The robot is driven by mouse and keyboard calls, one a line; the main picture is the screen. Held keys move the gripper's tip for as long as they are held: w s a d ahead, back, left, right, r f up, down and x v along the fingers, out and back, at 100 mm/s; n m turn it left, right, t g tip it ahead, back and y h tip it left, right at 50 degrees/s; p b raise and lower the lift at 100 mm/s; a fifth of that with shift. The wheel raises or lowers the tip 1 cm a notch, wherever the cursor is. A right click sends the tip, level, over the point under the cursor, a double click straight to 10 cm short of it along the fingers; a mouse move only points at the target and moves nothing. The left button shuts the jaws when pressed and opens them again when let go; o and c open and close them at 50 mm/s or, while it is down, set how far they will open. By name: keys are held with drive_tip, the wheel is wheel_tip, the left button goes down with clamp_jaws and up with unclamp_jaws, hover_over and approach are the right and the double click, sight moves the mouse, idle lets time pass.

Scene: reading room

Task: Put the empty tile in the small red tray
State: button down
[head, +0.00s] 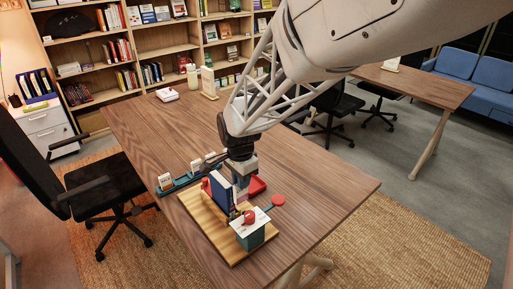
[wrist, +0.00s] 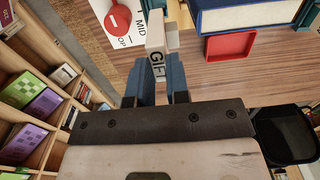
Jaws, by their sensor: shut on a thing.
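In the wrist view my gripper (wrist: 157,78) is shut on a small white tile (wrist: 155,35) with dark letters on its near face, seemingly starting "GI". Its other faces are hidden. The small red tray (wrist: 231,47) lies on the table to the right of the tile and apart from it. In the head view my gripper (head: 241,180) is over the table beside the blue book, and the red tray (head: 258,186) shows just right of it, partly hidden. I cannot make out the held tile there.
A wooden board (head: 196,212) carries an upright blue book (head: 221,190) and a teal box (head: 252,236) with a white top and red knob. A blue rack (head: 181,182) with white tiles stands left of it. The table's (head: 150,125) far left part is mostly clear.

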drive_tip(key=w+d+f, duration=0.5)
drive_tip(key=w+f, duration=0.2)
drive_tip(key=f, duration=0.3)
drive_tip(key=shift+w+d, duration=0.2)
drive_tip(key=shift+d, duration=0.05)
drive_tip(key=w+a, duration=0.2)
drive_tip(key=w, duration=0.5)
drive_tip(key=w+a+f, duration=0.1)
drive_tip(key=w+a, duration=0.2)
drive_tip(key=w, duration=0.5)
drive_tip(key=shift+a+f, duration=0.2)
drive_tip(key=shift+f, duration=0.1)
drive_tip(key=shift+f, duration=1.75)
drive_tip(key=shift+f, duration=0.15)
